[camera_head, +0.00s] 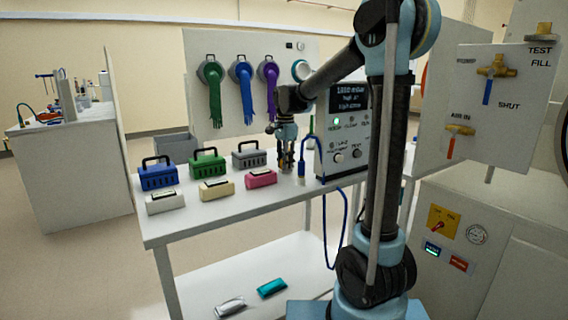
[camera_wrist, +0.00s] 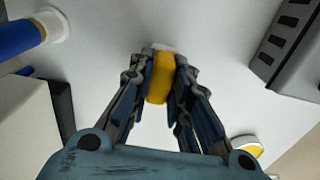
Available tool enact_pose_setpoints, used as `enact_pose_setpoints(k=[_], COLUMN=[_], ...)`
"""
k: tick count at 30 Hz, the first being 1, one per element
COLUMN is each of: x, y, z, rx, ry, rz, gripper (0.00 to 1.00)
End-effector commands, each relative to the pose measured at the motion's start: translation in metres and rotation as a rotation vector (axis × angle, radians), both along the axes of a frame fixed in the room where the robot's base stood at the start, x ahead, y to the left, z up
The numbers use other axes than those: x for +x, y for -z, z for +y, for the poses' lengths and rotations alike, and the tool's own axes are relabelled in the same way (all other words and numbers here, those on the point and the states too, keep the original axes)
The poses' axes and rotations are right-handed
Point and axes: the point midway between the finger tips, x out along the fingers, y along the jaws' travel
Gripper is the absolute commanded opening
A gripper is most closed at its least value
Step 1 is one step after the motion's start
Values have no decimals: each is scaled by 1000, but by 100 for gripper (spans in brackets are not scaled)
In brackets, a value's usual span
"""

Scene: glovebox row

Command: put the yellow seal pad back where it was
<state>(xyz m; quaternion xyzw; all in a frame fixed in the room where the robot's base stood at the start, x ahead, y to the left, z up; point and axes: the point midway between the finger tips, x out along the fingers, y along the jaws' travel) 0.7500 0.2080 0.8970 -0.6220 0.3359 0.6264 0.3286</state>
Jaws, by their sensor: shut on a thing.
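My gripper (camera_wrist: 161,72) is shut on the yellow seal pad (camera_wrist: 158,88), a small block between the two fingers in the wrist view. A small whitish piece shows just past the far end of the pad; I cannot tell whether it is part of it. In the head view my gripper (camera_head: 287,166) points down over the white table (camera_head: 238,199), left of the control box. The pad is hard to make out there, hidden by the fingers. I cannot tell whether it touches the table.
A control box (camera_head: 349,116) and a blue upright tool (camera_head: 302,166) with a hose stand right of my gripper. A pink-topped block (camera_head: 261,178) and grey carrier (camera_head: 249,154) are left. Green (camera_head: 207,162) and blue (camera_head: 158,173) carriers stand farther left. Gloves hang behind.

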Motion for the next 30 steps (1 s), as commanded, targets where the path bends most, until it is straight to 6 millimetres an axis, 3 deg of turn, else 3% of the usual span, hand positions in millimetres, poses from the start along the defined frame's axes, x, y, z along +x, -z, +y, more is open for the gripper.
enact_pose_setpoints(k=[1,3,17,30], x=[0,0,0,1], y=[0,0,-8,-82], z=[0,0,1,2], rx=[0,0,0,0], ry=[0,0,-1,-2], rz=[0,0,0,0], gripper=[24,38,38,38])
